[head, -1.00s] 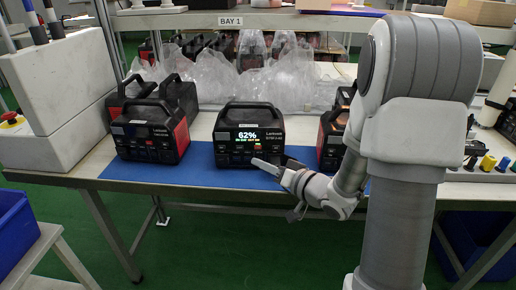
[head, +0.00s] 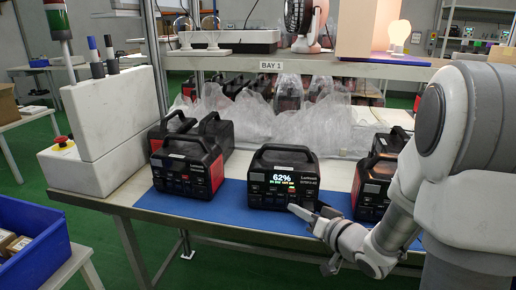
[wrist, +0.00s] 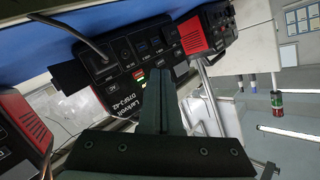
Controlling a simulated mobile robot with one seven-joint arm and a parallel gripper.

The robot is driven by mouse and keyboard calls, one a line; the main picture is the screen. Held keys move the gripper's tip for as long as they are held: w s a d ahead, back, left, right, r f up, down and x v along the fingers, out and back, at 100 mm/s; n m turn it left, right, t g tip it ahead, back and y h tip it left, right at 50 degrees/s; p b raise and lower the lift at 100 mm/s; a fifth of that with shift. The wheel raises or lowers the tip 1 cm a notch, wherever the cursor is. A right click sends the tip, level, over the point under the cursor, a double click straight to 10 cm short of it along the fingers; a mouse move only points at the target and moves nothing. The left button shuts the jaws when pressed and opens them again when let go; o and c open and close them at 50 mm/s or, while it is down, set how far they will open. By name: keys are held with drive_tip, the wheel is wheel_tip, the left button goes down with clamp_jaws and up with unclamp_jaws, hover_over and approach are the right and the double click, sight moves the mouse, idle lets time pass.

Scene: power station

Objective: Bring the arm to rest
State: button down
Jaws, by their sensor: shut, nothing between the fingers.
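My gripper (head: 301,212) is at the front of the bench, close before the lower front of the middle power station (head: 283,196). Its fingers are shut together and hold nothing; they also show in the wrist view (wrist: 154,82). The arm is stretched out from the right, bent down at the elbow. The middle power station is black and upright on the blue mat (head: 235,205), its screen lit at 62%. In the wrist view the power station (wrist: 120,65) appears upside down behind the fingers. I cannot tell whether the fingertips touch it.
Red-and-black power stations stand at left (head: 187,168) and right (head: 372,190), the right one partly behind my arm. Clear plastic bags (head: 300,125) lie behind. A white block (head: 105,130) stands at left, a blue bin (head: 35,235) in front. The floor before the bench is open.

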drive_tip(key=s+d+r+g+h, duration=0.3)
drive_tip(key=s+d+r+h, duration=0.25)
drive_tip(key=r+h, duration=0.2)
drive_tip(key=s+a+r+g, duration=0.1)
drive_tip(key=s+a+g, duration=0.25)
drive_tip(key=s, duration=0.65)
drive_tip(key=s+a+g, duration=0.2)
drive_tip(key=s+a, duration=0.2)
drive_tip(key=s, duration=0.5)
wheel_tip(320, 180, up, 22)
drive_tip(key=p, duration=2.2)
drive_tip(key=shift+d+r+n+y, duration=0.15)
drive_tip(key=shift+d+n+y, duration=0.15)
drive_tip(key=shift+n+y, duration=0.1)
